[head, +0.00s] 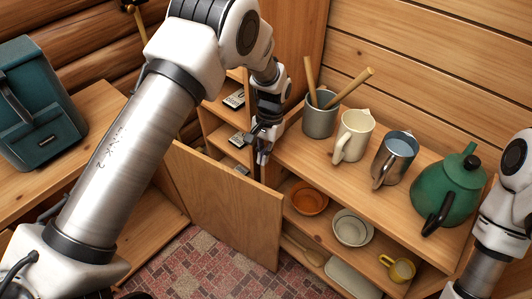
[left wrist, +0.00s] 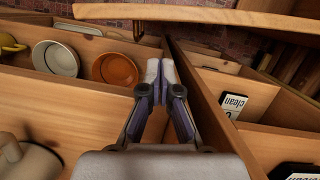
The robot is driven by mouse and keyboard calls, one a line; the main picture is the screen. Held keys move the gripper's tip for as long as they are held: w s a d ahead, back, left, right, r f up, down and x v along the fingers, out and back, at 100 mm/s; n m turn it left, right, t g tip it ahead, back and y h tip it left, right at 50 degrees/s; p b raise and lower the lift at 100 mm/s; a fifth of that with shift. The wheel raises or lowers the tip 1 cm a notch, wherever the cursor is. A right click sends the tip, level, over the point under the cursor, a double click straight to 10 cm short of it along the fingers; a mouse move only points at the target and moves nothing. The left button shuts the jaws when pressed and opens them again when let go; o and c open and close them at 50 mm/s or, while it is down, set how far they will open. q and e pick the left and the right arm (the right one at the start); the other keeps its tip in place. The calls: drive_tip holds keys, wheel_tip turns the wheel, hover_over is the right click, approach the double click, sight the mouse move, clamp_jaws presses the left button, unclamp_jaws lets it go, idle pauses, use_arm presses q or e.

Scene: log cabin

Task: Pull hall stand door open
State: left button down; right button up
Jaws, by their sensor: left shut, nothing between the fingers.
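The hall stand door (head: 228,205) is a plain wooden panel that stands swung out from the cabinet front in the head view, with a wide gap behind it. In the left wrist view, what looks like its top edge (left wrist: 215,18) runs across the top. My left gripper (head: 262,158) is shut and empty, pointing down at the cabinet front, near the door's inner side. In the left wrist view its fingertips (left wrist: 160,68) meet beside an upright divider panel (left wrist: 200,95). I cannot tell whether they touch door or divider. My right arm shows at the right edge; its gripper is out of view.
Open cubbies with labels (head: 236,98) lie behind the door. Right of them, a shelf top holds a grey pot (head: 320,118), a cream jug (head: 354,135), a metal jug (head: 395,157) and a green kettle (head: 446,190). Bowls sit below. A teal bag (head: 38,110) stands left.

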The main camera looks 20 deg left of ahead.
use_arm(q)
drive_tip(key=s+x, duration=0.1)
drive_tip(key=x, duration=0.7)
drive_tip(key=shift+s+r+p, duration=0.15)
drive_tip(key=shift+r+p, duration=0.05)
drive_tip(key=shift+p, duration=0.25)
use_arm(e)
drive_tip(key=shift+s+r, duration=0.55)
drive_tip(key=shift+r, duration=0.2)
drive_tip(key=shift+w, duration=0.1)
